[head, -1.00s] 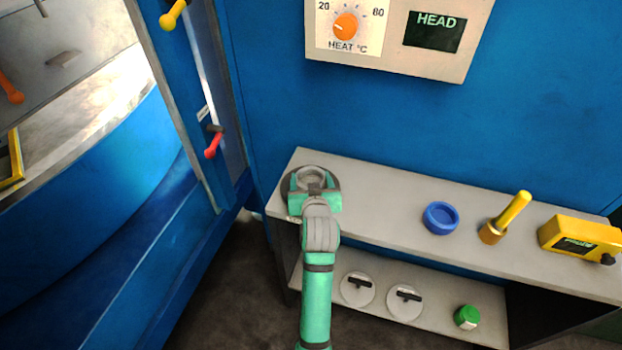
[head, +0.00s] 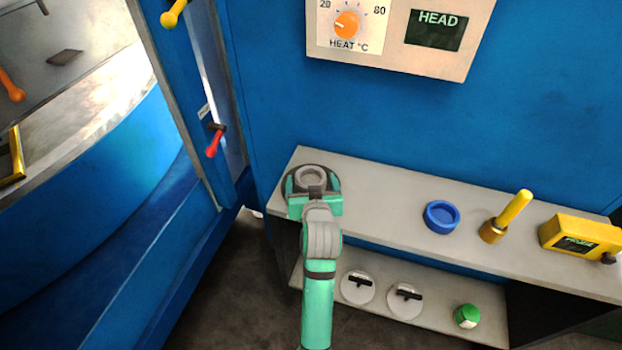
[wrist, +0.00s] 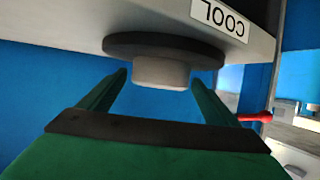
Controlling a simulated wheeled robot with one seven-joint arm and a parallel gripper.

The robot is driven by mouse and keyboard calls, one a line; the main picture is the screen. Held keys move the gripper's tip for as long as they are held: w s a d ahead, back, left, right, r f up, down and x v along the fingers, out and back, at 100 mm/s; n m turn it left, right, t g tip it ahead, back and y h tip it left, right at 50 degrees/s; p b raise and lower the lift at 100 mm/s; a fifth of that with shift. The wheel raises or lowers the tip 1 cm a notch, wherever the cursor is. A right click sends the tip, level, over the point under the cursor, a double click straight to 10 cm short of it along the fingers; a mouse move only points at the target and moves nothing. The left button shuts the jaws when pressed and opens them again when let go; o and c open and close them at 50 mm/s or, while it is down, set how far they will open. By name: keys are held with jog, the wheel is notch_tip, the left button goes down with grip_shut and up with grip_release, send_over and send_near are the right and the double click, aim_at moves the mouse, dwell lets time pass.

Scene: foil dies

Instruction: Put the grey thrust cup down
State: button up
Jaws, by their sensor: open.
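The grey thrust cup (head: 311,179) sits upright on a dark round pad (head: 331,182) at the left end of the upper shelf. In the wrist view the cup (wrist: 160,73) rests against the dark pad (wrist: 118,44), and the picture is upside down. My gripper (head: 314,199) is open, on the near side of the cup. In the wrist view the two green fingers of my gripper (wrist: 159,80) are spread, one to each side of the cup, with a gap showing. The fingers hold nothing.
A COOL label (wrist: 218,18) is on the shelf edge by the pad. Right along the shelf (head: 380,205) stand a blue ring-shaped cup (head: 441,217), a yellow-handled tool (head: 507,215) and a yellow meter (head: 578,237). Shelf between pad and blue cup is clear. A red-handled lever (head: 214,142) is left.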

jog(key=v, duration=0.9)
jog(key=shift+s+r, duration=0.1)
jog(key=shift+s, duration=0.2)
